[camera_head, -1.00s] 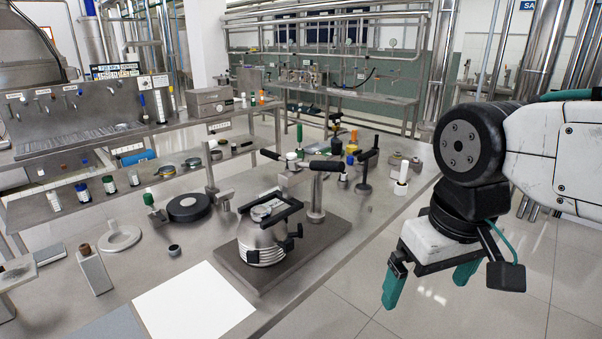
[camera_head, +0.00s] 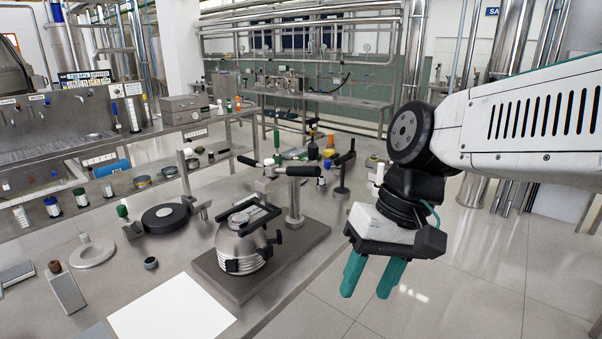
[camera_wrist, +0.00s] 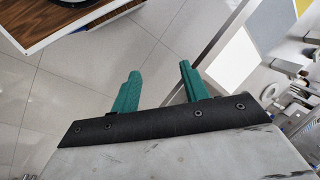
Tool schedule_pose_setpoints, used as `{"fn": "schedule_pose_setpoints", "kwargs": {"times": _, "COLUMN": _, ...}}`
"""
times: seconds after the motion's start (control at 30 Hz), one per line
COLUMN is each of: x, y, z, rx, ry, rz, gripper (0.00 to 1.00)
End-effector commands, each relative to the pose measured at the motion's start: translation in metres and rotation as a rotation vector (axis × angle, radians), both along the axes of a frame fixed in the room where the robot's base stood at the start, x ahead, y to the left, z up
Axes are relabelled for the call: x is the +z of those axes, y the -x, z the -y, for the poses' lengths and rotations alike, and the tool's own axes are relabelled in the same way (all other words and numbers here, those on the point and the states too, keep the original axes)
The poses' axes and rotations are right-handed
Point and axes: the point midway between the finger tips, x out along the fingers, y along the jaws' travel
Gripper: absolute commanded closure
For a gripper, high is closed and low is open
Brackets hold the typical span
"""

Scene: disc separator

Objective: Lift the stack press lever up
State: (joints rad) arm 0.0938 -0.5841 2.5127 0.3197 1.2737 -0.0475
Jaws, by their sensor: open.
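The stack press stands on a dark base plate (camera_head: 210,268) near the right edge of the bench. A steel post (camera_head: 294,205) rises from the plate, and what looks like its lever (camera_head: 302,171) has a black grip lying roughly level near the post top. A domed metal bowl with a black frame (camera_head: 247,238) sits on the plate, left of the post. My gripper (camera_head: 370,283) is open and empty, fingers pointing down, right of the bench and apart from the lever. Its green fingers also show spread in the wrist view (camera_wrist: 158,80), above floor tiles. The lever is not clear there.
A white sheet (camera_head: 172,310) lies on the bench's front. A black ring tool (camera_head: 165,217) stands left of the press. Another black-handled tool (camera_head: 342,175) and bottles stand behind it. Open floor (camera_head: 450,270) lies right.

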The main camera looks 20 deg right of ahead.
Motion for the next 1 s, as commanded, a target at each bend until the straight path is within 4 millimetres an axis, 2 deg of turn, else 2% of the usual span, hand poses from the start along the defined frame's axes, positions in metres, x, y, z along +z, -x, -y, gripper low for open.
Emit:
{"fn": "schedule_pose_setpoints", "kwargs": {"times": 0.13, "x": 0.004, "y": -0.049, "z": -0.026, "rx": -0.174, "ry": -0.331, "rz": -0.112, "gripper": 0.55}}
{"fn": "schedule_pose_setpoints", "kwargs": {"times": 0.27, "x": 0.016, "y": -0.105, "z": -0.031, "rx": -0.344, "ry": -0.622, "rz": -0.148, "gripper": 0.55}}
{"fn": "schedule_pose_setpoints", "kwargs": {"times": 0.37, "x": 0.023, "y": -0.155, "z": -0.018, "rx": -0.489, "ry": -0.841, "rz": -0.141, "gripper": 0.55}}
{"fn": "schedule_pose_setpoints", "kwargs": {"times": 0.5, "x": 0.028, "y": -0.218, "z": 0.021, "rx": -0.684, "ry": -1.101, "rz": -0.086, "gripper": 0.55}}
{"fn": "schedule_pose_setpoints", "kwargs": {"times": 0.6, "x": 0.027, "y": -0.249, "z": 0.052, "rx": -0.793, "ry": -1.23, "rz": -0.036, "gripper": 0.55}}
{"fn": "schedule_pose_setpoints", "kwargs": {"times": 0.7, "x": 0.025, "y": -0.267, "z": 0.075, "rx": -0.865, "ry": -1.307, "rz": 0.003, "gripper": 0.55}}
{"fn": "schedule_pose_setpoints", "kwargs": {"times": 0.8, "x": 0.024, "y": -0.275, "z": 0.084, "rx": -0.896, "ry": -1.341, "rz": 0.024, "gripper": 0.55}}
{"fn": "schedule_pose_setpoints", "kwargs": {"times": 0.87, "x": 0.025, "y": -0.279, "z": 0.083, "rx": -0.901, "ry": -1.348, "rz": 0.029, "gripper": 0.55}}
{"fn": "schedule_pose_setpoints", "kwargs": {"times": 1.0, "x": 0.025, "y": -0.29, "z": 0.068, "rx": -0.897, "ry": -1.348, "rz": 0.027, "gripper": 0.55}}
